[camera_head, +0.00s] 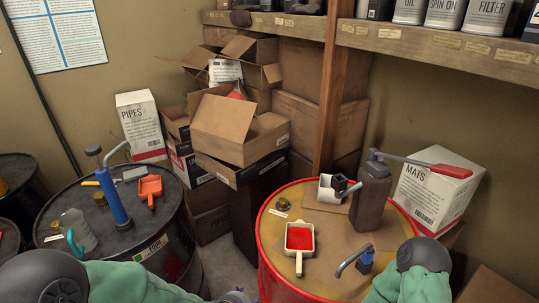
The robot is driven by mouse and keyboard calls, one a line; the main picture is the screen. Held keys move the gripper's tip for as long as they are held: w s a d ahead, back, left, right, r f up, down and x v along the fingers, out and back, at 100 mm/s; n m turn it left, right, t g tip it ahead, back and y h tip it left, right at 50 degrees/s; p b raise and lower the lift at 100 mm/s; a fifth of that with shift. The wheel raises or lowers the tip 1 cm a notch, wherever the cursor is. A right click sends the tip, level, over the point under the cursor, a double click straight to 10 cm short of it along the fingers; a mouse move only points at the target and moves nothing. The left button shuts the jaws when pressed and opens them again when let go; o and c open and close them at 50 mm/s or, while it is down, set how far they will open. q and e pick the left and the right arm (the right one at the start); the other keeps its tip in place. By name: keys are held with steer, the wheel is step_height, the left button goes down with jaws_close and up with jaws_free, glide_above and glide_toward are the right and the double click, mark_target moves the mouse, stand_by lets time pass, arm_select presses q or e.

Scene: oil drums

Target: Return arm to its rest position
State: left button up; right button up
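My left arm (130,284) comes in along the bottom left edge, with a green sleeve and a dark round joint. A small grey part at its end shows at the bottom edge, but no gripper fingers are visible. My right arm (418,278) shows at the bottom right, in front of the red-rimmed drum (272,238). Its gripper is also out of view. I cannot see whether either gripper holds anything.
The red drum carries a red-filled scoop (299,241), a dark pump (371,188) and a blue-based spout (362,260). The dark drum (155,215) carries a blue pump (112,195) and orange scoop (150,187). Boxes (240,130) stand behind; a shelf (430,42) overhangs the right.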

arm_select(q)
steer(key=s+a+f+m+g, duration=0.1)
steer(key=s+f+m+g, duration=0.2)
steer(key=s+f, duration=0.4)
steer(key=s+a+f+m+g+h, duration=0.1)
steer(key=s+f+m+g, duration=0.3)
steer(key=s+f, duration=0.4)
step_height(320, 180, down, 8)
steer(key=shift+s+a+r+m, duration=0.25)
steer(key=shift+s+a+m, duration=0.05)
steer(key=shift+m, duration=0.6)
